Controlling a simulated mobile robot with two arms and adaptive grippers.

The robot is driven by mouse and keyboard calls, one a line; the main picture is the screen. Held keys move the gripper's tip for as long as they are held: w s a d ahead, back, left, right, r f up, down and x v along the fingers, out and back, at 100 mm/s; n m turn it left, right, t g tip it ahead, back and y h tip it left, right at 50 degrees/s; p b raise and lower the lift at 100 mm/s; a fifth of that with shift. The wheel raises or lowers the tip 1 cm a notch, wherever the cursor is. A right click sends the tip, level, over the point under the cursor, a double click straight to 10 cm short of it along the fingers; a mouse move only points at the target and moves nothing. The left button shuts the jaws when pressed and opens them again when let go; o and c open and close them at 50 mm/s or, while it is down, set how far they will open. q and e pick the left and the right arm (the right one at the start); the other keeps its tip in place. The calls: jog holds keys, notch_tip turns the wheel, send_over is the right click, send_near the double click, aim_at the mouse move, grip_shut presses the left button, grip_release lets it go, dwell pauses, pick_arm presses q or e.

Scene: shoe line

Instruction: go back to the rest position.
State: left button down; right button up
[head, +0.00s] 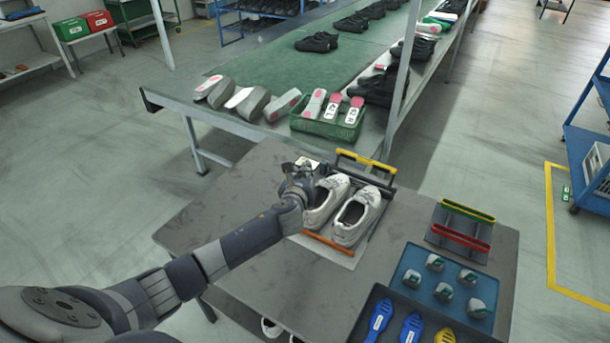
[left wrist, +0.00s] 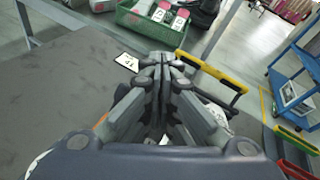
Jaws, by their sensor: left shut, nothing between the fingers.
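My left gripper (head: 300,174) is over the grey table, at the left side of a pair of white shoes. In the left wrist view its fingers (left wrist: 162,62) are together with nothing between them. The left white shoe (head: 328,200) is partly hidden by my gripper, and the right white shoe (head: 357,216) is in plain sight. Both stand upright on a pale board between an orange bar (head: 328,244) and a yellow-handled bar (head: 365,160). I cannot tell whether the gripper touches the left shoe. My right gripper is not in view.
The grey table (head: 225,215) is clear on the left. A red and yellow rack (head: 459,238), a blue tray (head: 410,262) of small grey parts and a dark tray of coloured pieces stand at right. A green crate (head: 318,127) sits on the conveyor bench behind.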

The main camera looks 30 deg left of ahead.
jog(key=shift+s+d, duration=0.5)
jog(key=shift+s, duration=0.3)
